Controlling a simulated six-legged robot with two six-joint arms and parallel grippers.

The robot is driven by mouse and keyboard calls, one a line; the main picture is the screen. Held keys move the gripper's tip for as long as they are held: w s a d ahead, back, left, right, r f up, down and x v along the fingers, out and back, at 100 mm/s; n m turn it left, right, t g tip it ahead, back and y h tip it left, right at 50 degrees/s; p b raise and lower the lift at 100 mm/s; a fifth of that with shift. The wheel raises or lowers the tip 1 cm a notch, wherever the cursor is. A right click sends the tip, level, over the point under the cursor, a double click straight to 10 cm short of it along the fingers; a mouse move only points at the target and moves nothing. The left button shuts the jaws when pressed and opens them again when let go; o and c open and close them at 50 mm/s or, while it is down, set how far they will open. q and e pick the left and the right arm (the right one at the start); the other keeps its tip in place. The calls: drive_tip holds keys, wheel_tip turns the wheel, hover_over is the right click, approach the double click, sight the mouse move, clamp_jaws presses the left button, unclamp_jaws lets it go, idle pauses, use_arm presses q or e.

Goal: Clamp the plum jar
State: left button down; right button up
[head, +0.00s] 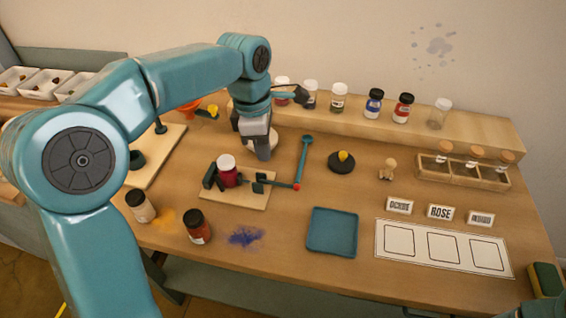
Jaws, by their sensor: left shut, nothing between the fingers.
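A jar with a white lid and a deep red-purple body (228,178), which looks like the plum jar, stands upright on a small wooden board (240,199). Dark clamp blocks (211,176) sit close at its left; a dark jaw (259,184) stands to its right with a visible gap. A rod runs from that jaw to a red pivot, where a long teal lever (304,160) points away toward the shelf. My left gripper (263,152) points down behind and right of the jar, shut and empty, partly in front of a pale round dish (274,138).
Two jars (140,206) (197,227) and spilled orange and blue powder lie at the front left. A teal tray (332,232) is front centre. A dark disc with a yellow knob (342,161) stands right of the lever. Several jars line the back shelf (460,131).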

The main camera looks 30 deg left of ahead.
use_arm(q)
wheel_tip(320, 180, up, 12)
drive_tip(key=a+p, duration=0.1)
drive_tip(key=p, duration=0.1)
drive_tip(key=shift+s+f, duration=0.25)
drive_tip(key=shift+s, duration=0.1)
